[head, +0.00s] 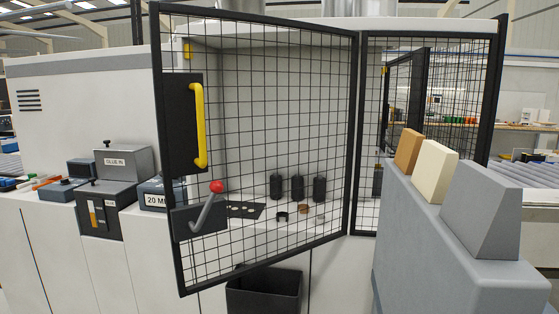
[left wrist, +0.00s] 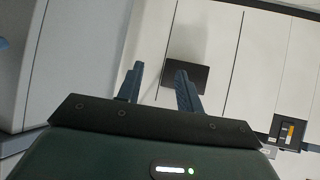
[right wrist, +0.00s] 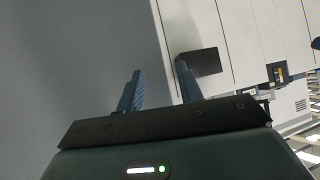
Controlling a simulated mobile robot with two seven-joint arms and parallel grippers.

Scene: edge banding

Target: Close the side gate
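The side gate (head: 271,110) is a black-framed wire mesh door in the head view. It stands swung open towards me, hinged on its right side by the fixed mesh panel (head: 428,130). Its free left edge carries a yellow handle (head: 200,125) on a black plate and a grey lever with a red knob (head: 217,186). My left gripper (left wrist: 161,82) shows only in the left wrist view, fingers apart with nothing between them. My right gripper (right wrist: 158,80) shows only in the right wrist view, also with fingers apart and empty. Neither gripper touches the gate.
A dark bin (head: 264,292) sits low on the machine front below the gate. A grey unit (head: 455,245) with several blocks stands close on the right. Grey control boxes (head: 107,190) sit on the left ledge. Black cylinders (head: 297,187) stand inside the enclosure.

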